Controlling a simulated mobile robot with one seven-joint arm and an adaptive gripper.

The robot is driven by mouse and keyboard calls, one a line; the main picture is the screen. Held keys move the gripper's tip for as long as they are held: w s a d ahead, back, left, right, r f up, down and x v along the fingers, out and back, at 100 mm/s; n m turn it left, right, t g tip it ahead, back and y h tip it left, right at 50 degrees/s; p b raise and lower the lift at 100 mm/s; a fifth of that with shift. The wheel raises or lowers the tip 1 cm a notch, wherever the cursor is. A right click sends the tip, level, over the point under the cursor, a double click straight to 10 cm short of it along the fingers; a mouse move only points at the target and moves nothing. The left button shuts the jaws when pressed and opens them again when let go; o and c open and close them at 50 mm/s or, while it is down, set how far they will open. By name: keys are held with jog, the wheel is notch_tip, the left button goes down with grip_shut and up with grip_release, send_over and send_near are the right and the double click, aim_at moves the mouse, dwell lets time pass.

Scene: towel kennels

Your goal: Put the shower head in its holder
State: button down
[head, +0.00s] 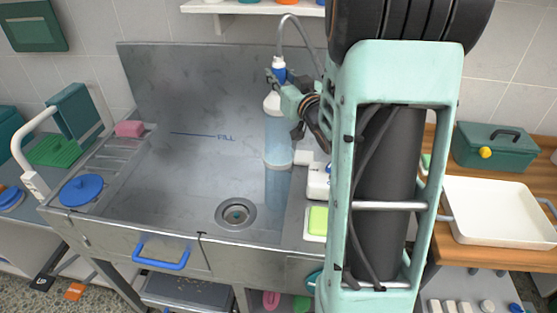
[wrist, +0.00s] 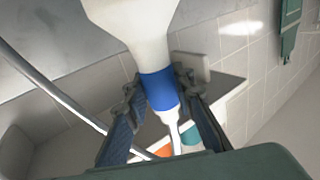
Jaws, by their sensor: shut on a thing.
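The shower head (head: 272,103) is white with a blue collar and hangs nose-down over the right part of the steel basin. A pale bluish column, which looks like water, falls from it. My gripper (head: 281,87) is shut on the blue collar. In the wrist view the white head (wrist: 132,25) flares away above the blue collar (wrist: 158,88), and the fingers of my gripper (wrist: 160,100) close on both sides of it. A grey hose (head: 290,20) arches up behind. I cannot make out the holder for certain; my arm hides part of the right side.
The steel basin (head: 170,190) has a drain (head: 236,212) and a high back panel. A pink sponge (head: 129,129) and blue lid (head: 82,189) lie on its left ledge. A yellow-green sponge (head: 317,220) sits at right. A white tray (head: 490,212) and green toolbox (head: 492,147) stand on the wooden counter.

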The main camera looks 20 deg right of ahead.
jog(key=shift+f+b, duration=2.85)
jog(key=shift+b, duration=0.25)
notch_tip(320, 180, down, 4)
jog(key=b, duration=0.4)
jog(key=shift+f+b, duration=1.45)
jog(key=shift+b, duration=0.25)
jog(key=shift+f+b, duration=1)
jog(key=shift+b, duration=0.1)
jog(key=shift+f+b, duration=0.95)
jog(key=shift+b, duration=0.1)
